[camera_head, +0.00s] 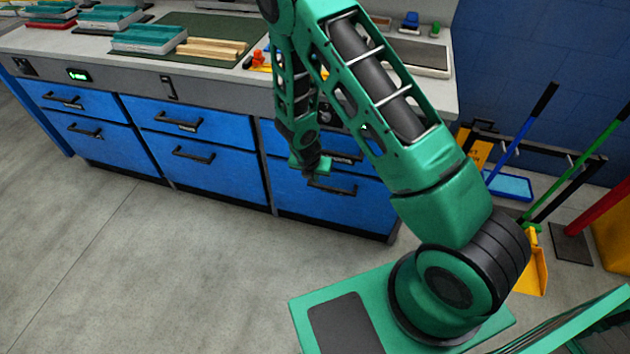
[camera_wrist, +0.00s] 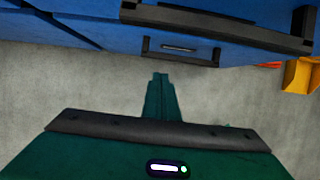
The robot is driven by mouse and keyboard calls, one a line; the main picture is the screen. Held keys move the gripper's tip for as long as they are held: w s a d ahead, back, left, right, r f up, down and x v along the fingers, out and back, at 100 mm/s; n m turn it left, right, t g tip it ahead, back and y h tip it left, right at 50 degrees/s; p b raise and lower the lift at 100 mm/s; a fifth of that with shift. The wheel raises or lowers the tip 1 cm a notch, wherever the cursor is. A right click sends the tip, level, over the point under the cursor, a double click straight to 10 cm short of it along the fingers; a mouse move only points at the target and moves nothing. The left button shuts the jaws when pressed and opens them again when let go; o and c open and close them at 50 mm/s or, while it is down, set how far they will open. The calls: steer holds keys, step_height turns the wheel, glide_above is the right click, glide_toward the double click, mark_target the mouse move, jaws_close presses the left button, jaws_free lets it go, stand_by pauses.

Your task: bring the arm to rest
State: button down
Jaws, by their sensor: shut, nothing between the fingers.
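My green arm reaches over the front of the blue drawer cabinet in the head view, its end hanging low. My gripper (camera_head: 312,172) is small there, in front of the right-hand drawers and near a black drawer handle (camera_head: 333,188). Whether it touches the handle cannot be told from this view. In the wrist view my gripper's dark green fingers (camera_wrist: 160,78) are together, with nothing between them. They point toward the blue drawer fronts (camera_wrist: 90,20), with grey floor behind them.
The blue drawers (camera_head: 205,140) look closed. On the worktop lie teal stacks (camera_head: 149,38), wooden strips (camera_head: 212,49) and a dark green mat (camera_head: 200,27). The floor (camera_head: 130,250) at left is clear.

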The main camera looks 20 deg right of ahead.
steer(key=shift+v, duration=1.2)
steer(key=s+d+r+m+g, duration=0.1)
steer(key=s+d+r+m, duration=0.4)
steer(key=d+r+m, duration=0.45)
steer(key=s+d+r+m+g, duration=0.1)
steer(key=s+d+r+m, duration=0.45)
steer(key=r, duration=0.75)
steer(key=s+d+r+m+y, duration=0.1)
steer(key=s+r+m, duration=0.6)
steer(key=s+m, duration=0.3)
steer(key=s+r+m+g+y, duration=0.1)
steer(key=s+r+m, duration=0.6)
steer(key=s+m, duration=0.3)
steer(key=s, duration=0.4)
steer(key=shift+s+d+g+y, duration=0.3)
steer(key=shift+d+y, duration=0.05)
steer(key=shift+y, duration=0.05)
